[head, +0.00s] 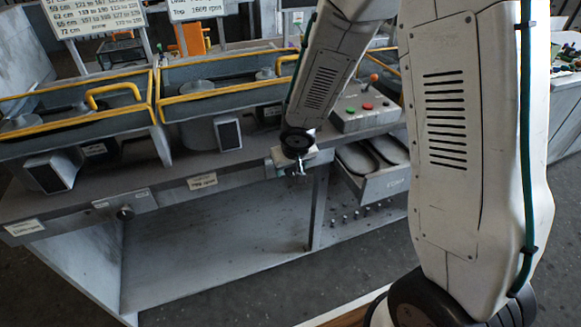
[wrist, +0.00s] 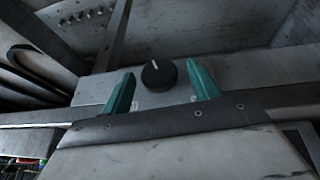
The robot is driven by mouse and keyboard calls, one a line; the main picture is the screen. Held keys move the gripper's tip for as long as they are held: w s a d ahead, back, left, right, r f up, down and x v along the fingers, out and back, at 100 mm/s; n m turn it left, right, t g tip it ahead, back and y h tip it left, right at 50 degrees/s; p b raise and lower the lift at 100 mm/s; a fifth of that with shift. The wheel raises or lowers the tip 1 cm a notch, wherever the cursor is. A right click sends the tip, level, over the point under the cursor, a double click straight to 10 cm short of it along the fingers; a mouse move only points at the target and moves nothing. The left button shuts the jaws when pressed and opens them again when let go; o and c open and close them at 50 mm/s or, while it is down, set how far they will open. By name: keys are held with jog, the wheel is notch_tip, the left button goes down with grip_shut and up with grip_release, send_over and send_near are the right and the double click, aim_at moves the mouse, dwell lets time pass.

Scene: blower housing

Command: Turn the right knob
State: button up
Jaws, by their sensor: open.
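A round black knob (wrist: 158,75) with a white pointer line sits on a grey plate in the wrist view. The line points roughly up in that picture. My gripper (wrist: 160,67) is open, with one teal finger to the left of the knob and one to the right, and gaps show on both sides. How far the fingers reach along the knob I cannot tell. In the head view my gripper (head: 298,169) is at the bench front, right of the middle, and this knob is hidden there. Another black knob (head: 125,213) is on the bench front at the left.
The grey bench (head: 240,162) carries yellow-edged housings (head: 215,88) and a control box (head: 365,107) with red and green buttons. An open drawer (head: 385,182) juts out just right of my gripper. The space below the bench front is open.

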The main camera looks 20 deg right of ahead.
jog(key=c, duration=1)
jog(key=shift+o, duration=0.2)
